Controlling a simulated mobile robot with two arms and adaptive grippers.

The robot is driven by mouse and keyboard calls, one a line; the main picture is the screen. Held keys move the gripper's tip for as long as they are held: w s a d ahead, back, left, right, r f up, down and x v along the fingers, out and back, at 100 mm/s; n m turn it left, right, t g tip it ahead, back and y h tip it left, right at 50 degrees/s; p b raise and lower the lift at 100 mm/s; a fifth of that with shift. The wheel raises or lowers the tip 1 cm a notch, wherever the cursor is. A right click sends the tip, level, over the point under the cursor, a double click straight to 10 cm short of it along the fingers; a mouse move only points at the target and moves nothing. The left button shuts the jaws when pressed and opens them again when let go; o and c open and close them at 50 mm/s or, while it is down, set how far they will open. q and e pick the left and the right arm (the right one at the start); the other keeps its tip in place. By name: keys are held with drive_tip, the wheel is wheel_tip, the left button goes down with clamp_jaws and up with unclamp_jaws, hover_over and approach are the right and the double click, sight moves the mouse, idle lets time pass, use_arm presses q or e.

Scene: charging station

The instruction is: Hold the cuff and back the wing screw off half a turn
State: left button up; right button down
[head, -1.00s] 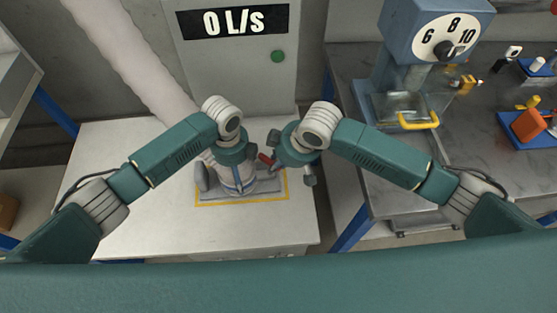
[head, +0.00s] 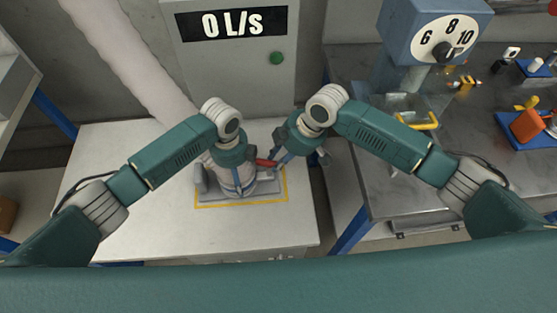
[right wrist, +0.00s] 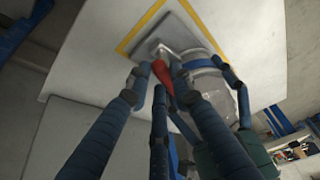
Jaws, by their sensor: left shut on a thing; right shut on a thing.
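The cuff (head: 236,180) is a pale cylinder with a blue band, at the lower end of the pale hose. My left gripper (head: 234,170) is shut on it from above, and its fingers partly hide it. The red wing screw (head: 266,162) sticks out at the cuff's right side. It also shows in the right wrist view (right wrist: 163,77), beside the pale cuff (right wrist: 212,85). My right gripper (head: 277,161) is shut on the wing screw; in its wrist view its blue fingers (right wrist: 157,75) surround the red part.
The cuff is over a grey plate inside a yellow outline (head: 240,205) on a pale table (head: 130,235). A cabinet (head: 235,70) behind reads 0 L/s. A blue dial machine (head: 435,30) and a dark bench (head: 470,160) stand at right.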

use_arm(q)
drive_tip(key=shift+s, duration=0.1)
use_arm(e)
drive_tip(key=shift+w+a+n+g+h, duration=0.3)
drive_tip(key=shift+w+n+g, duration=0.35)
drive_tip(key=shift+n, duration=1.6)
drive_tip(key=shift+w+a+n+g+h, duration=0.25)
drive_tip(key=shift+n+g, duration=0.65)
drive_tip(key=shift+n, duration=1.4)
drive_tip(key=shift+w+a+n+g+h, duration=0.25)
drive_tip(key=shift+w+n+g, duration=0.4)
drive_tip(key=shift+n, duration=1.6)
drive_tip(key=shift+s+a, duration=0.1)
drive_tip(key=c, duration=1.5)
unclamp_jaws()
drive_tip(key=v, duration=1.2)
